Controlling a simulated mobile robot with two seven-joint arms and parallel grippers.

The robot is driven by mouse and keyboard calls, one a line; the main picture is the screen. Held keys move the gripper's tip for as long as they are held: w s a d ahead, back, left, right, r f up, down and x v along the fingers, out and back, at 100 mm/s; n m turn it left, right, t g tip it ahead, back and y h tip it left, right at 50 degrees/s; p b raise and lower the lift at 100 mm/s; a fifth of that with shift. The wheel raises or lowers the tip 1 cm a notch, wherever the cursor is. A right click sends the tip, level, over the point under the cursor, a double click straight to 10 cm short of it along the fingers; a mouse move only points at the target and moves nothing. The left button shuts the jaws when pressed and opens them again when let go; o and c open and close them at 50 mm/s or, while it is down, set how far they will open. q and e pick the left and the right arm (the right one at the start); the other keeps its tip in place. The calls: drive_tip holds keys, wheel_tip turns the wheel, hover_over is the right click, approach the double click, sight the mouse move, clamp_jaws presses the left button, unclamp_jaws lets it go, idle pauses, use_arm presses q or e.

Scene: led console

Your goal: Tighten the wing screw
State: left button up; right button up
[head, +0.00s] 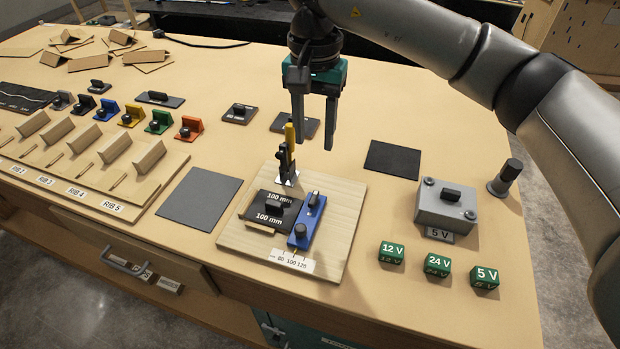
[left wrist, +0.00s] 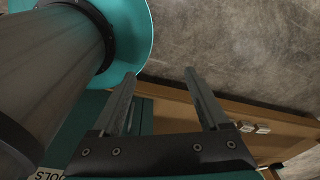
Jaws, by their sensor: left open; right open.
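A blue stop block (head: 308,222) lies on a light wooden board (head: 335,225) in the head view. It carries a thin upright black piece (head: 314,199), which looks like the wing screw, and a rounder black knob (head: 300,232) nearer the front. A black plate marked 100 mm (head: 268,217) lies beside the block. A toggle clamp with a yellow handle (head: 289,135) stands at the board's back. My right gripper (head: 314,144) points down, open and empty, above and behind the block, close to the clamp. My left gripper (left wrist: 160,75) is open and empty in the left wrist view.
A grey box with a black switch (head: 446,205) and green voltage cubes (head: 437,265) stand to the right. Grey and black mats (head: 200,198) flank the board. Coloured blocks (head: 159,121) and a rib rack (head: 90,165) fill the left. My left gripper is near a wooden edge (left wrist: 240,110).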

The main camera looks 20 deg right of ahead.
approach(314, 197)
wheel_tip(314, 197, down, 7)
drive_tip(key=shift+r+p, duration=0.1)
drive_tip(key=shift+p, duration=0.2)
drive_tip(key=shift+f, duration=0.55)
use_arm(q)
drive_tip(key=shift+s+r, duration=0.3)
drive_tip(key=shift+s, duration=0.45)
use_arm(e)
drive_tip(key=shift+f, duration=0.1)
use_arm(q)
drive_tip(key=shift+s, duration=0.2)
use_arm(e)
drive_tip(key=shift+c, duration=0.3)
use_arm(q)
drive_tip(key=shift+s, duration=0.1)
use_arm(e)
clamp_jaws()
